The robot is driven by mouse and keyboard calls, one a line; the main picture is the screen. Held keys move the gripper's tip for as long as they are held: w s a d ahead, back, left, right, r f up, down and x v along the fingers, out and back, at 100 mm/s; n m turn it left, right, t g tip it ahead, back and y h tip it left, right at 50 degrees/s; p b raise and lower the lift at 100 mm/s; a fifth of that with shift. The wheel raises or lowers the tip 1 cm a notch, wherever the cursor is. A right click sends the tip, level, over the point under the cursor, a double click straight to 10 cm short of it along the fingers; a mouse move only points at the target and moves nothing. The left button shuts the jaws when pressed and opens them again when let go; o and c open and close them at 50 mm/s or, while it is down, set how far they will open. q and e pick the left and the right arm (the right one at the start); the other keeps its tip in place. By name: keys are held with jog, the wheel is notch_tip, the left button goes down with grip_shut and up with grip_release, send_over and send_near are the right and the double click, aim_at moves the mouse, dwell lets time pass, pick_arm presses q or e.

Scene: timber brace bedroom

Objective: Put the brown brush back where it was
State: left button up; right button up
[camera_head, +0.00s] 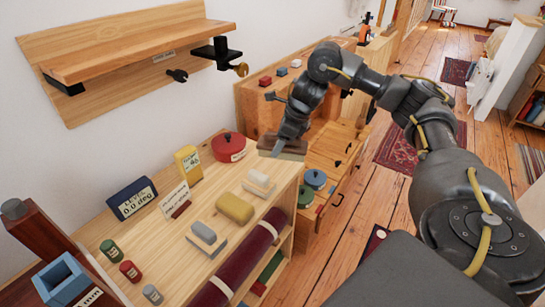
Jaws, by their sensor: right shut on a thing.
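The brown brush (293,146) is at the far right end of the light wooden shelf top (205,237), with a paler underside. My right gripper (279,145) reaches down from above and is shut on it. The brush shows at the shelf's far edge, and I cannot tell whether it touches the wood. My left gripper is not in view.
The shelf top holds a red round tin (229,147), a yellow block (188,163), a dark blue level box (132,198), a yellow sponge (235,208) and several small blocks. A wall shelf (130,60) hangs above. A drawer cabinet (333,148) stands behind the brush.

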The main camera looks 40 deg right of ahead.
jog(key=w+f, duration=0.2)
jog(key=w+d+f+b, duration=0.1)
jog(key=w+f, duration=0.2)
jog(key=shift+w+d+f, duration=0.15)
jog(key=shift+d, duration=0.05)
jog(key=shift+w+d+f, duration=0.15)
jog(key=shift+w+f, duration=0.4)
jog(key=shift+f, duration=0.25)
notch_tip(320, 180, down, 2)
jog(key=shift+f+p, duration=0.15)
jog(key=shift+p, duration=0.15)
jog(key=shift+f, duration=0.25)
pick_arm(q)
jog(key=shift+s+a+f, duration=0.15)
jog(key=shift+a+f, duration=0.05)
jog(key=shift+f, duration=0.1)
pick_arm(e)
jog(key=o, duration=1)
jog(key=shift+f, duration=0.1)
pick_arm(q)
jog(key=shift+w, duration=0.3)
pick_arm(e)
jog(key=shift+o, duration=0.2)
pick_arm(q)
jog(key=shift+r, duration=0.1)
